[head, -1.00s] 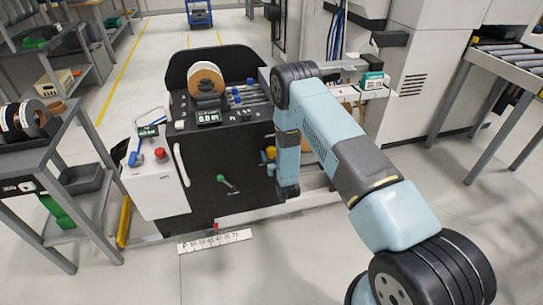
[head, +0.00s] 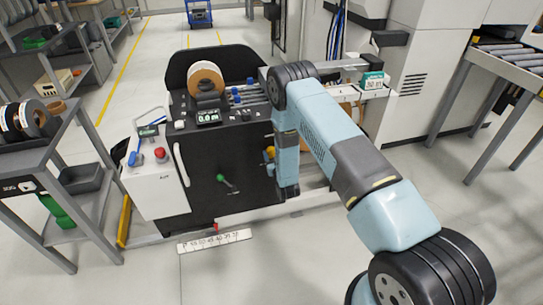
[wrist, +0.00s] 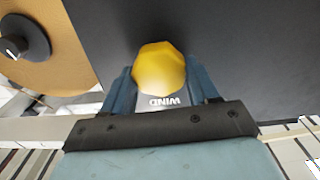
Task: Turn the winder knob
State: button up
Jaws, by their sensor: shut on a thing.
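The winder knob (wrist: 160,70) is a yellow faceted knob on a dark panel marked "WIND" in the wrist view. My gripper (wrist: 160,84) has one blue finger on each side of the knob and is shut on it. In the head view the yellow knob (head: 270,152) shows at the right side of the black machine front, partly hidden by my arm. My gripper's fingers are mostly hidden there. The black machine (head: 232,160) carries a tape roll (head: 206,79) and a small lit display (head: 208,117) on top.
A ruler-like strip (head: 214,241) lies on the floor in front. A grey shelf cart (head: 75,215) stands at left.

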jog(key=shift+s+a+f+n, duration=0.1)
jog(key=shift+a+n, duration=0.05)
jog(key=shift+n, duration=1.35)
jog(key=shift+s+a+f+n, duration=0.1)
jog(key=shift+a+n, duration=0.05)
jog(key=shift+n, duration=1.35)
jog(key=o, duration=0.8)
jog(key=shift+o, duration=1.1)
jog(key=shift+r, duration=0.1)
jog(key=shift+w+d, duration=0.1)
jog(key=v, duration=1.3)
jog(key=shift+s, duration=0.4)
jog(key=shift+d, duration=0.1)
